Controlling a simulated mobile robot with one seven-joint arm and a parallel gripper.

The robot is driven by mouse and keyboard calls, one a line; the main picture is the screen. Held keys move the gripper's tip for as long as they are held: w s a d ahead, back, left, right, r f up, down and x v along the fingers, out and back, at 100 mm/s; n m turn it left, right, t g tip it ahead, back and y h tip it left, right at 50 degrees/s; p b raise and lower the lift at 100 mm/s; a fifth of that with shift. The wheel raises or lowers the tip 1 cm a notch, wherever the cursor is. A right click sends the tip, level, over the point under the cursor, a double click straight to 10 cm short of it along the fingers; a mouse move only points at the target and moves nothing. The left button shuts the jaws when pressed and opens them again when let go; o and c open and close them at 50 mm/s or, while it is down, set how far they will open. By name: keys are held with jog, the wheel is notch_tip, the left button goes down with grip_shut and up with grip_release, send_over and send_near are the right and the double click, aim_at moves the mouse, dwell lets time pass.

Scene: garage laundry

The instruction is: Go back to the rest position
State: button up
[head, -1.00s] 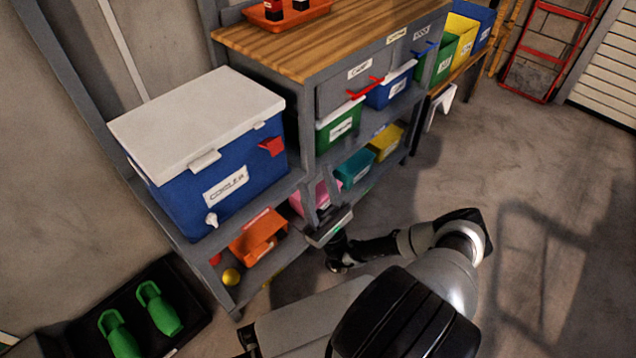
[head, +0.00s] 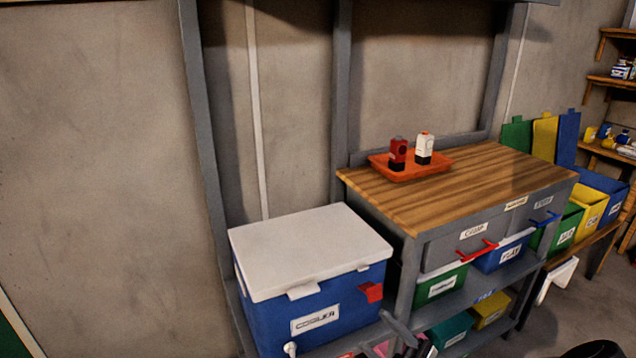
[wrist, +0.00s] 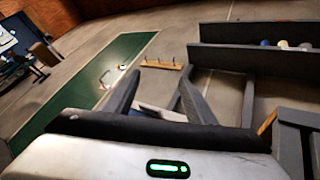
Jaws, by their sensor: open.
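My gripper (wrist: 158,78) shows in the wrist view with its two grey fingers spread apart and nothing held between them. Its pale body with a green light fills the bottom of that view. In the head view a grey finger-like part of my gripper (head: 398,328) shows at the bottom edge, in front of the shelf below the cooler. The rest of my arm is mostly cut off by the bottom of the head view.
A blue cooler (head: 318,305) with a white lid stands left of the wood-topped workbench (head: 490,185). An orange tray (head: 437,163) with red and white bottles is on the bench. Coloured bins (head: 566,228) stand at the right.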

jog(key=s+a+r+n+g+h, duration=0.4)
jog(key=s+a+n+g+h, duration=0.4)
jog(key=g+h, duration=0.65)
jog(key=s+d+r+n+t+h, duration=0.2)
jog(key=d+r+n+t+h, duration=0.15)
jog(key=r+t+h, duration=0.4)
jog(key=s+d+r+n+t+h, duration=0.25)
jog(key=d+r+t+h, duration=0.35)
jog(key=r, duration=0.3)
notch_tip(320, 180, up, 28)
jog(key=m+t+p, duration=0.1)
jog(key=p, duration=2.6)
jog(key=shift+s+a+p, duration=0.2)
jog(key=shift+a+p, duration=0.2)
jog(key=shift+a, duration=0.05)
jog(key=shift+f, duration=0.1)
jog(key=shift+c, duration=0.3)
